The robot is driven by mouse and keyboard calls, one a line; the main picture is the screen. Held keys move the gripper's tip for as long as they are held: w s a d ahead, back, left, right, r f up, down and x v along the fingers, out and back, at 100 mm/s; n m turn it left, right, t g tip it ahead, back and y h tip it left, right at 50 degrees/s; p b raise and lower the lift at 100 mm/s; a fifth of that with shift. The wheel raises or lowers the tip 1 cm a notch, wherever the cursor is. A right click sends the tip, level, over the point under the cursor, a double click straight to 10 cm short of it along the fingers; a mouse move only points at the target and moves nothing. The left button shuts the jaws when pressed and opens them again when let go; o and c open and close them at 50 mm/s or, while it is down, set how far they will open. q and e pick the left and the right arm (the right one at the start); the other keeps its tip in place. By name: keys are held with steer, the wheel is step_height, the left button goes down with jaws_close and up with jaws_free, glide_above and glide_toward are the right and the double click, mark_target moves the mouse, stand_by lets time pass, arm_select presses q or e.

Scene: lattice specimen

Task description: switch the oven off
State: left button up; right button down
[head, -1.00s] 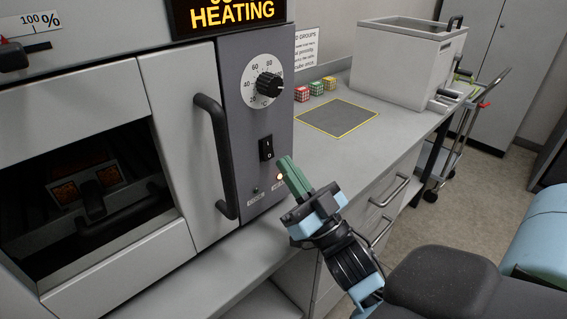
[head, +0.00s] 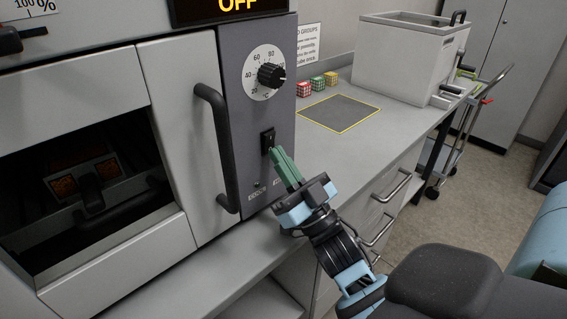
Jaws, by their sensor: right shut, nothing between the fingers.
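The oven (head: 205,130) stands at the left, with a grey control panel on its right side. Its display (head: 235,7) reads "OFF" in yellow. The black rocker switch (head: 267,139) sits on the panel below the dial (head: 270,75). My right gripper (head: 275,152) is shut and empty, its green fingertips at the lower part of the switch. I cannot tell whether they still touch it. The fingers hide part of the switch's lower edge and the lamp area below. My left gripper is not in view.
A black vertical door handle (head: 218,148) is left of the switch. Several small patterned cubes (head: 317,83) and a yellow-edged dark mat (head: 340,112) lie on the counter. A grey lidded box (head: 405,60) and a trolley (head: 470,130) are further right.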

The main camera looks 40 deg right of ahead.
steer(key=shift+r, duration=0.45)
step_height(320, 180, up, 3)
steer(key=shift+s+f, duration=0.1)
steer(key=s+a+p, duration=0.1)
steer(key=s+a, duration=0.3)
steer(key=s, duration=0.2)
steer(key=s+a+r+p, duration=0.1)
steer(key=s+a, duration=0.3)
steer(key=s, duration=0.3)
steer(key=shift+s+a+r+p, duration=0.15)
steer(key=shift+s+p, duration=0.1)
steer(key=shift+p, duration=0.15)
steer(key=w+d+f+b, duration=0.1)
steer(key=d+f+b, duration=0.2)
steer(key=d+f, duration=0.6)
steer(key=shift+w+f+g, duration=0.2)
steer(key=shift+f+g, duration=0.1)
steer(key=shift+f, duration=0.4)
